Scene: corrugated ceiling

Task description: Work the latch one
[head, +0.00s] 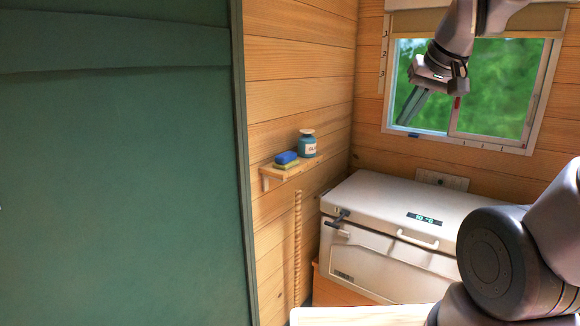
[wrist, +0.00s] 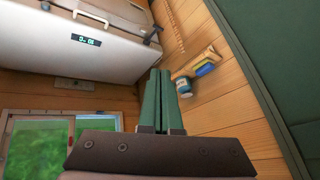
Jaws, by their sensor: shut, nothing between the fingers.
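A white chest cooler (head: 375,262) stands in the corner below the window, with its lid down. A small dark latch (head: 341,216) sits at the lid's left front corner, and a pale handle (head: 418,240) is on its front. The cooler (wrist: 60,55) also shows upside down in the wrist view, with a dark latch-like piece (wrist: 151,38) near its corner. My gripper (head: 408,116) is up in front of the window, well above and apart from the cooler. Its green fingers (wrist: 160,76) are together and empty. The cooler's right front is hidden behind my arm.
A small wall shelf (head: 290,170) holds a blue sponge (head: 286,157) and a blue jar (head: 307,147). A large green panel (head: 120,170) fills the left. The window (head: 500,85) has small red and blue pieces on its frame. A pale wooden surface (head: 360,316) is in front.

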